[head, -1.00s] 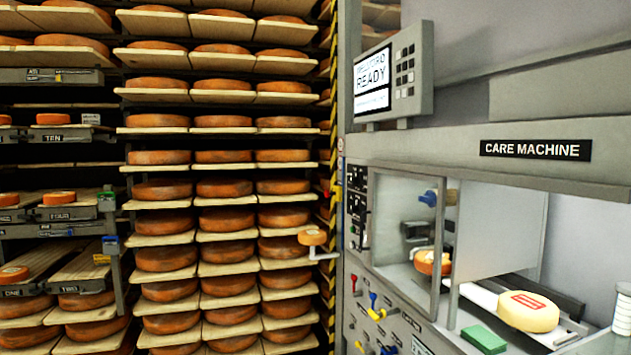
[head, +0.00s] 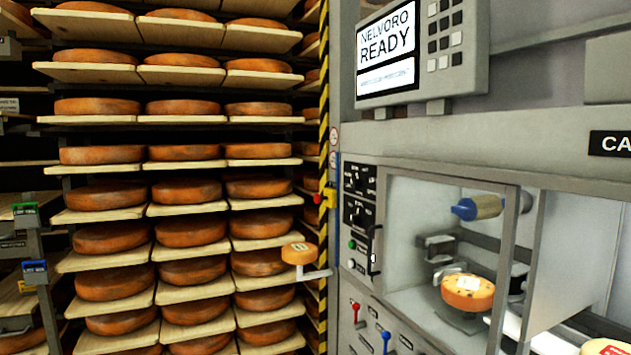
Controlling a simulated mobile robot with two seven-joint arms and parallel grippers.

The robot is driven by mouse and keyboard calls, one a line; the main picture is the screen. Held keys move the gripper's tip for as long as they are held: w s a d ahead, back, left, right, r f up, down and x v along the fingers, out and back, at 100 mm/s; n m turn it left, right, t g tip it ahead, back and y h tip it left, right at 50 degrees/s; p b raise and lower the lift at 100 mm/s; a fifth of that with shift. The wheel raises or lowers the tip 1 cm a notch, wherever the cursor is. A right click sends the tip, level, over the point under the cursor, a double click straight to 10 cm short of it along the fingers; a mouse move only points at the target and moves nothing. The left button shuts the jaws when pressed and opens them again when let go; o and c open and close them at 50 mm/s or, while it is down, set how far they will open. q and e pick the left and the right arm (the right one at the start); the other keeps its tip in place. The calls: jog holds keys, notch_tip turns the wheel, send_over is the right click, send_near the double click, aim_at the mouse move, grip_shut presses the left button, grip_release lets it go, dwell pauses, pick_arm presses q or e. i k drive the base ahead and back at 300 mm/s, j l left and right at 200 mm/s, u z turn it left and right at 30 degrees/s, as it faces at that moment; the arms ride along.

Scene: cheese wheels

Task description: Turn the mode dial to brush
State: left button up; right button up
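Two black dial plates sit one above the other on the grey machine's control column, left of its window: an upper dial (head: 359,180) and a lower dial (head: 359,214). Their lettering is too small to read, so I cannot tell which is the mode dial or where either points. The machine's screen (head: 386,47) reads "NELVORO READY". A blue-ended brush-like roller (head: 478,207) and a cheese wheel (head: 467,292) are inside the window. Neither of my grippers is in view.
Shelves of orange cheese wheels (head: 190,230) fill the left. A small cheese wheel (head: 299,253) sits on a bracket beside the machine's yellow-black striped edge (head: 324,100). Below the dials are a green button (head: 352,245), a black handle (head: 374,250), and red (head: 356,311) and blue (head: 386,340) levers.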

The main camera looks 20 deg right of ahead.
aim_at(354, 183)
jog(key=i+z, duration=0.25)
jog(key=i, duration=0.4)
jog(key=i+j+z, duration=0.25)
jog(key=i, duration=0.35)
jog(key=i+l+z, duration=0.1)
jog(key=z, duration=0.3)
jog(key=i+z, duration=0.6)
jog(key=z, duration=0.15)
jog(key=i+j+z, duration=0.1)
jog(key=z, duration=0.3)
jog(key=i+j, duration=0.05)
jog(key=i, duration=0.05)
